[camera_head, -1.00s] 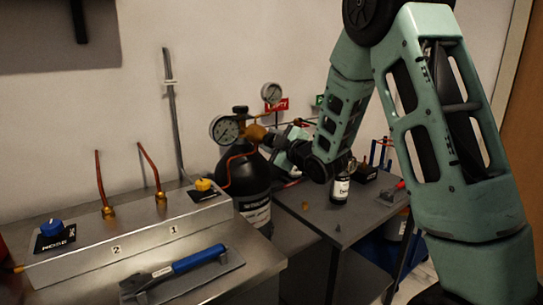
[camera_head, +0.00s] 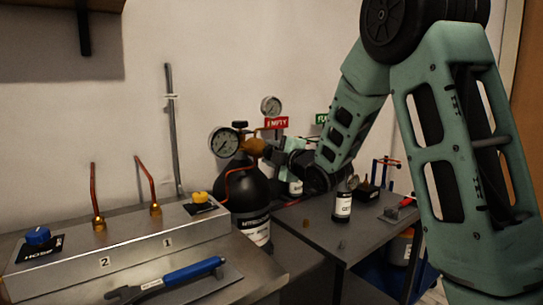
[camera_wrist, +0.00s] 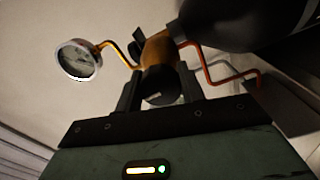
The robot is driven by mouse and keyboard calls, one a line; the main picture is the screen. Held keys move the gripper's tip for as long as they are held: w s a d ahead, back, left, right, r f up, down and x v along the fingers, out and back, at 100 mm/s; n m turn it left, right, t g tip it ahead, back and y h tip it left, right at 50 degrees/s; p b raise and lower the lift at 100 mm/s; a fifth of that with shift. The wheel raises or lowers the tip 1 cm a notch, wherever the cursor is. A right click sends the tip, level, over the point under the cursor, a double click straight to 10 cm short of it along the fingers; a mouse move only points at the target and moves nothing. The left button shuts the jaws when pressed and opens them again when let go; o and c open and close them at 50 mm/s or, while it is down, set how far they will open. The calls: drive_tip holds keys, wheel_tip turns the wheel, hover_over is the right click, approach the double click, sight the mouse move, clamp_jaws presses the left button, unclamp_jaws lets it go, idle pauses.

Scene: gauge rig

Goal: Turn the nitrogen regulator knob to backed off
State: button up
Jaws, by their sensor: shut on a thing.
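The nitrogen cylinder (camera_head: 250,192) is black with a white label and stands between the steel bench and the grey table. Its brass regulator (camera_head: 254,147) carries a large round gauge (camera_head: 224,142) on the left. My gripper (camera_head: 272,153) reaches the regulator from the right. In the wrist view, my gripper (camera_wrist: 159,93) has its two fingers on either side of the dark regulator knob (camera_wrist: 158,86), shut on it. The brass body (camera_wrist: 158,55) is just behind the knob. The knob is hidden in the head view, and its markings cannot be read.
A second gauge (camera_head: 271,105) and a red EMPTY sign (camera_head: 277,123) are behind the regulator. A copper-coloured hose (camera_wrist: 207,70) runs close to my fingers. A dark bottle (camera_head: 343,206) stands on the grey table (camera_head: 310,227). A blue-handled wrench (camera_head: 180,275) lies on the bench.

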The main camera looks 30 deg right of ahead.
drive_tip(key=o, duration=1)
drive_tip(key=shift+c, duration=0.2)
drive_tip(key=s+b, duration=0.8)
drive_tip(key=s, duration=0.9)
drive_tip(key=shift+s+d, duration=0.2)
drive_tip(key=shift+d, duration=0.1)
